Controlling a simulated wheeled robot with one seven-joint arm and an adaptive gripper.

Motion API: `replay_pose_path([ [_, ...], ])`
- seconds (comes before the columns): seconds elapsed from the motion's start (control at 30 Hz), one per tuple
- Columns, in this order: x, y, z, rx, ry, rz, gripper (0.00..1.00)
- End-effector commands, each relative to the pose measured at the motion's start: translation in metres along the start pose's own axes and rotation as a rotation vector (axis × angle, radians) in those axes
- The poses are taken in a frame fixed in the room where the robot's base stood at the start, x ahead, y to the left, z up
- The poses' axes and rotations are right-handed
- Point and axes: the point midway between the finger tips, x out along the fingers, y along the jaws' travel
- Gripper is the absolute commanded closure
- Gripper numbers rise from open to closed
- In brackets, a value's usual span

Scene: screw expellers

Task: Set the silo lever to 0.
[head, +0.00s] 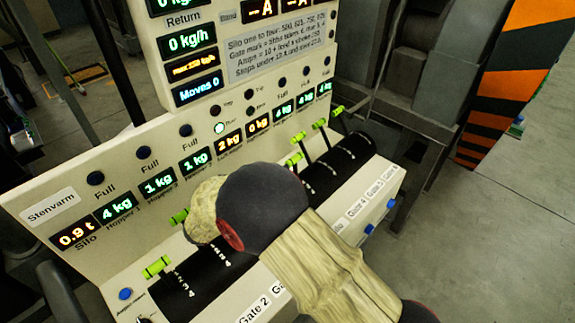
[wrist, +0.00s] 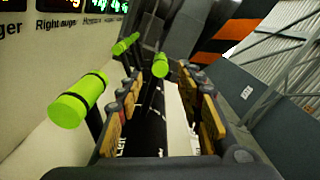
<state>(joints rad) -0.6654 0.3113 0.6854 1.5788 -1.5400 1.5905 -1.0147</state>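A sloped control panel holds a row of levers with bright green handles. The silo display (head: 76,236) at the panel's left end reads 0.9 t. The leftmost visible lever handle (head: 157,266) stands beside a numbered scale; its name label is not readable, so I cannot tell which lever is the silo lever. My gripper is hidden behind my arm in the head view. In the wrist view my gripper (wrist: 163,110) is open, its yellow-padded fingers apart. A green lever handle (wrist: 160,65) shows beyond and between the fingers. A nearer green handle (wrist: 78,100) is left of them.
More green-handled levers (head: 320,123) stand at the right, near the Gate 4 to 6 labels. A posted rule sheet (head: 275,50) and a "Moves 0" display (head: 198,88) are above. Dark machinery and a striped orange-black post (head: 505,85) stand at right; floor (head: 490,220) is clear there.

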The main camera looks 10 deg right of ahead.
Motion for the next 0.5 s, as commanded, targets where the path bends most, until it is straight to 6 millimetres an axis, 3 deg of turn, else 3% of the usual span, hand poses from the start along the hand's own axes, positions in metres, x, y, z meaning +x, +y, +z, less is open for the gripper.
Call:
replay_pose_path([
  [0.2,-0.018,0.000,0.000,0.000,0.000,0.000,0.63],
  [0.5,-0.019,0.000,0.000,0.001,0.000,0.000,0.64],
])
